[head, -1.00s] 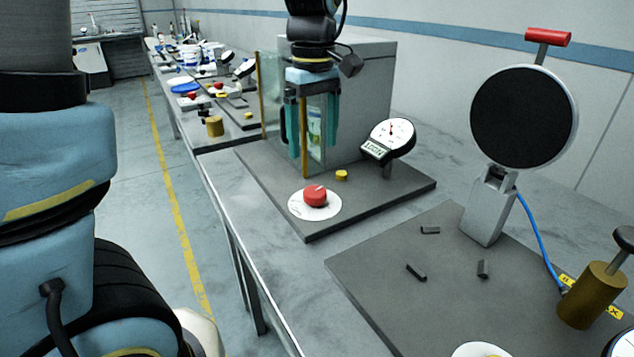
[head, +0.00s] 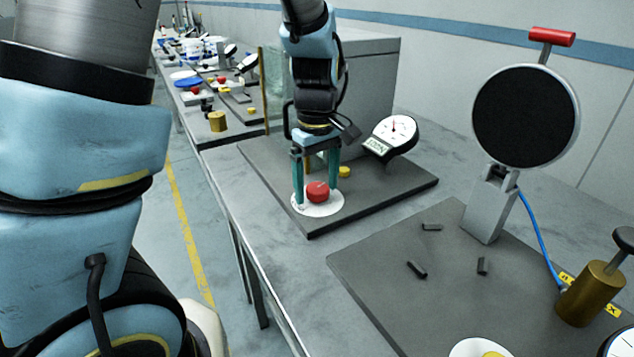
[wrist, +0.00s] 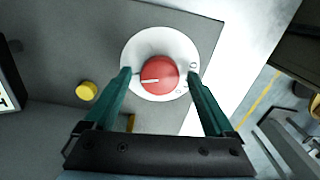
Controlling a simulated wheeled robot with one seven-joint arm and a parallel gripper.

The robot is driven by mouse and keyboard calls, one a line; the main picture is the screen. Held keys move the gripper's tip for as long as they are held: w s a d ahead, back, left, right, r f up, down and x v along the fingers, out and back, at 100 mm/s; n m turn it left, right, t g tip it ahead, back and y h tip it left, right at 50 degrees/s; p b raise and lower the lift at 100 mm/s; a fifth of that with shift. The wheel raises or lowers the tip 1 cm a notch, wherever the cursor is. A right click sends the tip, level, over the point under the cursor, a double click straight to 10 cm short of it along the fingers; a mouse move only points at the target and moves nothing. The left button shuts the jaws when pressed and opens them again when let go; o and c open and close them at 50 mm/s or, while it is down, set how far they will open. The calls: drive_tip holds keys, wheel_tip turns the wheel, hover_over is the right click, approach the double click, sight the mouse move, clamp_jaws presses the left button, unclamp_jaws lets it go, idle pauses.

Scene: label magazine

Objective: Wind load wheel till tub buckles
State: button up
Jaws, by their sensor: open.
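The load wheel is a red knob (head: 318,191) on a white dial disc (head: 326,208), at the front of the grey base plate. In the wrist view the red knob (wrist: 159,75) has a white pointer line toward the left. My gripper (head: 318,190) is over the wheel, its teal fingers pointing down. In the wrist view my gripper (wrist: 158,78) is open, one finger each side of the knob with gaps between. The tub is not clearly visible; my arm hides much of the area behind the wheel.
A round gauge (head: 396,130) with a digital readout stands behind right of the wheel, near a yellow button (head: 344,172). A clear panel (head: 273,95) stands behind left. On the right plate are a black disc (head: 524,116), a brass cylinder (head: 590,294) and small dark bars.

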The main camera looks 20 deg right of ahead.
drive_tip(key=c, duration=1.4)
drive_tip(key=shift+m, duration=0.3)
drive_tip(key=m, duration=0.2)
drive_tip(key=shift+m, duration=2.4)
drive_tip(key=o, duration=1.4)
